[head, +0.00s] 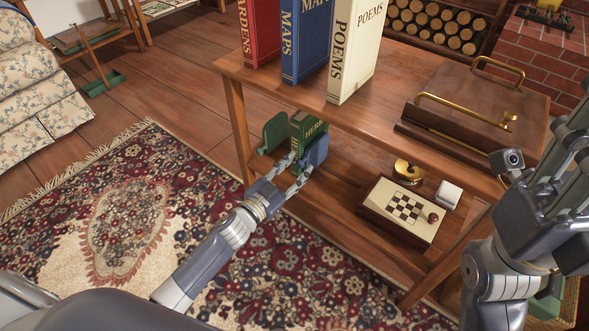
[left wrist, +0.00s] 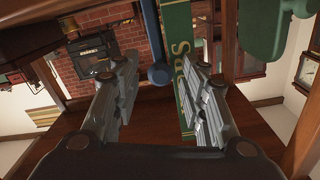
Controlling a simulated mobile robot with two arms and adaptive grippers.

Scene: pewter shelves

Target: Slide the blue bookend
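The blue bookend (head: 316,153) stands on the lower shelf against the right side of a green book (head: 309,131) lettered HERBS. A green bookend (head: 275,132) stands on the book's left side. My left gripper (head: 297,167) is open at the near side of the book and blue bookend. In the left wrist view, part of the blue bookend (left wrist: 158,75) and the green book (left wrist: 178,45) show between or beyond the spread fingers; contact cannot be told. The green bookend (left wrist: 258,35) is at upper right. My right gripper (head: 562,165) is at the right edge, partly cut off.
A chessboard box (head: 403,208), a brass item (head: 408,172) and a white block (head: 448,194) stand right of the bookend, past bare shelf.

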